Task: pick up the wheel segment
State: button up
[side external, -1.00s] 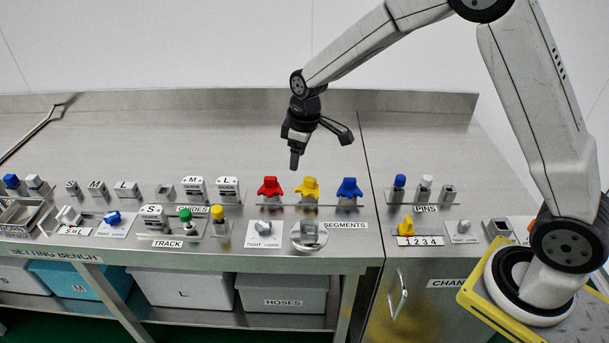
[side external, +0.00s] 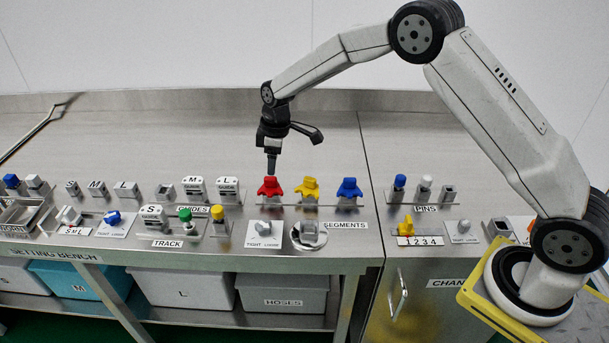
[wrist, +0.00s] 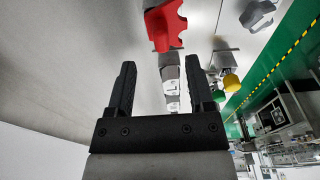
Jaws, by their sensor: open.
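Three wheel segments stand in a row on the bench: red (side external: 270,187), yellow (side external: 308,188) and blue (side external: 348,189). A "SEGMENTS" label (side external: 346,225) lies in front of them. My gripper (side external: 271,168) points down, just above or behind the red segment in the side view. In the wrist view my gripper (wrist: 159,63) is open with nothing between its two black fingers. The red segment (wrist: 166,25) shows there beyond the fingertips, roughly in line with the gap. I cannot tell whether they touch. The yellow and blue segments are not seen in the wrist view.
Grey-white guide blocks marked M and L (side external: 194,187) stand left of the red segment. A round metal holder (side external: 308,236) and a tight/loose knob (side external: 265,229) sit in front. Pins (side external: 425,187) stand to the right. The bench behind the row (side external: 180,130) is clear.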

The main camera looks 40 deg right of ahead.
aim_at(270, 177)
jog(key=shift+f, duration=0.4)
jog(key=shift+f, duration=0.1)
jog(key=shift+w+a+f, duration=0.1)
jog(key=shift+a+f, duration=0.05)
jog(key=shift+f, duration=0.65)
jog(key=shift+w+a+f, duration=0.1)
jog(key=shift+f, duration=0.75)
jog(key=shift+w+a+f, duration=0.1)
jog(key=shift+a+f, duration=0.05)
jog(key=shift+f, duration=0.65)
grip_shut()
